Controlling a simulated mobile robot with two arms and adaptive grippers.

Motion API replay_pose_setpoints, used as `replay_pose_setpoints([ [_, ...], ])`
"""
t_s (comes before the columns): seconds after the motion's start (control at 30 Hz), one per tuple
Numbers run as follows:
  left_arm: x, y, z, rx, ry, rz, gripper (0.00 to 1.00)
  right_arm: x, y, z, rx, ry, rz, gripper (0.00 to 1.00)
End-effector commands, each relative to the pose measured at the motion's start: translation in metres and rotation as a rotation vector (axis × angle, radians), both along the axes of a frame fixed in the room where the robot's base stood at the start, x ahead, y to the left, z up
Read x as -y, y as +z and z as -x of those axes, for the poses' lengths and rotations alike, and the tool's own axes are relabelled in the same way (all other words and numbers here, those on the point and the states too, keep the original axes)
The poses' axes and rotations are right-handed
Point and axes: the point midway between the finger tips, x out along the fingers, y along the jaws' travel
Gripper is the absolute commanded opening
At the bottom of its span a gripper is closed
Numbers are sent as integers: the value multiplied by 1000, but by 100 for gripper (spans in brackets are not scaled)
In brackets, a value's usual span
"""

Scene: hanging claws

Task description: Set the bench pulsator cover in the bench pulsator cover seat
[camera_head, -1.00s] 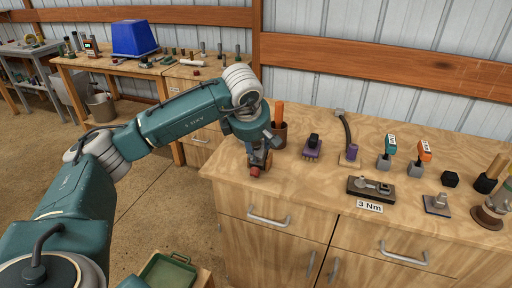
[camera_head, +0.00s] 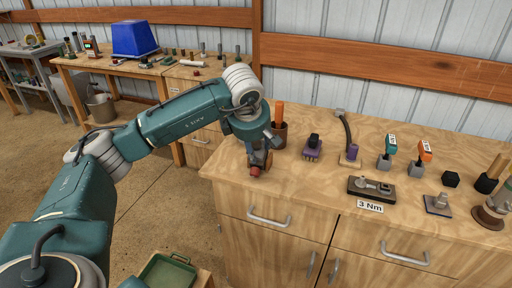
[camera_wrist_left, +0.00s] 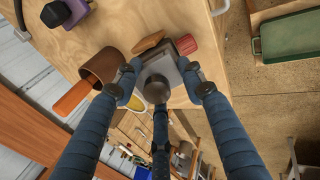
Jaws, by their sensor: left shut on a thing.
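My left gripper (camera_head: 260,157) is over the near left corner of the wooden bench (camera_head: 330,190). In the left wrist view its fingers (camera_wrist_left: 161,82) are shut on a grey block-like piece with a dark round knob (camera_wrist_left: 157,88), which I take for the bench pulsator cover. A ribbed red part (camera_wrist_left: 186,45) and a brown wooden part (camera_wrist_left: 148,42) show right beside it; a red end (camera_head: 255,171) shows below the gripper in the head view. Whether these belong to the cover seat, and whether the held piece touches them, I cannot tell. My right gripper is not in view.
A brown cup (camera_head: 283,140) with an orange handle stands close behind the gripper. Purple-based pieces (camera_head: 312,150), a dark block labelled 3 Nm (camera_head: 371,188) and teal (camera_head: 389,147) and orange tools stand further right. The bench's front strip is mostly clear.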

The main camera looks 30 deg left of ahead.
Motion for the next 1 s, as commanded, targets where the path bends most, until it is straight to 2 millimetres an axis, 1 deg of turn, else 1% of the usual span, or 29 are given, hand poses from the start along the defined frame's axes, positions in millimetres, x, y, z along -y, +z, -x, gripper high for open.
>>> replay_pose_setpoints([
  [0.7, -3, -21, -9, 0, 1, 0, 0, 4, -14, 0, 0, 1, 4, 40],
  [0.73, -4, -20, -10, 1, 0, 0, 42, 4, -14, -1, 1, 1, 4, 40],
  [0.8, -3, -19, -9, 1, 0, 0, 56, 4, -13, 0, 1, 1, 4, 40],
  [0.83, -3, -19, -9, 1, 0, 0, 62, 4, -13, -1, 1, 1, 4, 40],
  [1.0, -3, -19, -9, 1, 0, 0, 62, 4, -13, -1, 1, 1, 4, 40],
])
